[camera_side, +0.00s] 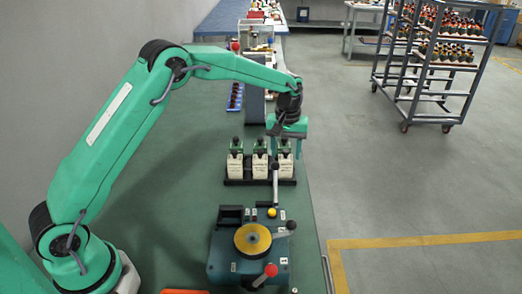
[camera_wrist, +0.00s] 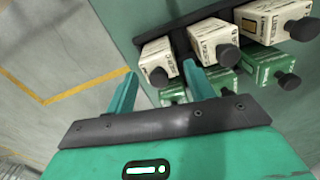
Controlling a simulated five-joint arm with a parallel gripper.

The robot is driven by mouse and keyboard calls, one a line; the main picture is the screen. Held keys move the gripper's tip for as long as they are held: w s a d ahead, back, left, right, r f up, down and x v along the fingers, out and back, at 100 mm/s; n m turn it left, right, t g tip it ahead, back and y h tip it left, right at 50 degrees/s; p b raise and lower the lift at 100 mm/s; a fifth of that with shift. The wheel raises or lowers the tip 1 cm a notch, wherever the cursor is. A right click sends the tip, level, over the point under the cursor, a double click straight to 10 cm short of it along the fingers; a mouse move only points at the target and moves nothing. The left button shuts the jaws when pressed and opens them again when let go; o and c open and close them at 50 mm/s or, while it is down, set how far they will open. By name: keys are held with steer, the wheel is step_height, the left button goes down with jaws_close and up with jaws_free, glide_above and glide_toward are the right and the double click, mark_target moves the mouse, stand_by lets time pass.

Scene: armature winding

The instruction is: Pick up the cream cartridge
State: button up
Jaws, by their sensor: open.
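Three cream cartridges with dark knobs stand in a row in a black rack (camera_side: 260,183): left (camera_side: 235,167), middle (camera_side: 260,167) and right (camera_side: 286,170). In the wrist view they show as the cream cartridges at left (camera_wrist: 158,55), middle (camera_wrist: 212,42) and right (camera_wrist: 268,22). Three green cartridges (camera_wrist: 222,78) form a second row, behind the cream ones in the side view. My gripper (camera_side: 287,150) is open and empty over the rack's right end. In the wrist view, my gripper's fingertips (camera_wrist: 160,70) lie on either side of the leftmost cream cartridge; contact cannot be told.
A winding machine with a yellow disc (camera_side: 253,238) and a red-knobbed lever (camera_side: 270,270) stands in front of the rack. Its upright lever (camera_side: 275,184) rises close to the right cream cartridge. A blue tray (camera_side: 235,97) lies farther back. The green bench left of the rack is clear.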

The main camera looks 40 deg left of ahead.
mark_target(285, 164)
steer(key=shift+f, duration=2.15)
steer(key=c, duration=0.9)
